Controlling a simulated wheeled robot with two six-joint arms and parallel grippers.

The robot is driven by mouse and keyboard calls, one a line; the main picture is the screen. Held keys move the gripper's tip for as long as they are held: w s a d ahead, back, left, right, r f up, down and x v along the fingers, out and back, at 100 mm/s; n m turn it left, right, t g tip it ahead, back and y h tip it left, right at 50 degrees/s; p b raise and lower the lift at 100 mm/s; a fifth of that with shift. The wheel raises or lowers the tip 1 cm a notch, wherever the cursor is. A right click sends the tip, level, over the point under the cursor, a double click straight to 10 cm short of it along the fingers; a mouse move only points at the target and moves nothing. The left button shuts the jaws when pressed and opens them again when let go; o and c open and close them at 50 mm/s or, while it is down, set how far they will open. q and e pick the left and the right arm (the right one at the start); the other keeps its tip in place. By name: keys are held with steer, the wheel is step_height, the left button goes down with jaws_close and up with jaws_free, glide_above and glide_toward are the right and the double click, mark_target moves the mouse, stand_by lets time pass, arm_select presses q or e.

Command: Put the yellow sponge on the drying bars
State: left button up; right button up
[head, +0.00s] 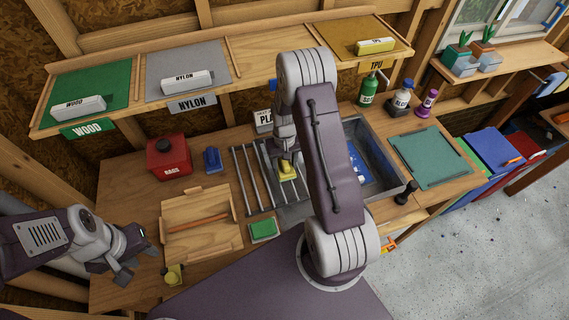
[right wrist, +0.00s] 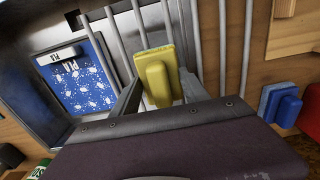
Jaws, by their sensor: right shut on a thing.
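The yellow sponge (head: 288,171) is between the fingers of my right gripper (head: 286,161), at the left end of the sink. In the right wrist view the sponge (right wrist: 155,72) sits between the fingertips of the right gripper (right wrist: 158,88), with the drying bars (right wrist: 196,40) behind it. I cannot tell whether it touches them. The drying bars (head: 246,175) are pale parallel rods left of the sink; my right arm covers part of this area. My left gripper (head: 138,262) is open and empty at the left front of the bench.
The sink (head: 384,165) holds a blue speckled sheet (right wrist: 88,78). A green sponge (head: 263,229), a blue block (head: 212,160), a red rags box (head: 168,158) and a wooden tray (head: 197,247) surround the bars. A small yellow object (head: 173,275) is near my left gripper.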

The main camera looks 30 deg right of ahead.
steer(key=shift+f, duration=0.5)
steer(key=shift+w+f, duration=0.15)
steer(key=shift+f, duration=0.2)
steer(key=o, duration=1.3)
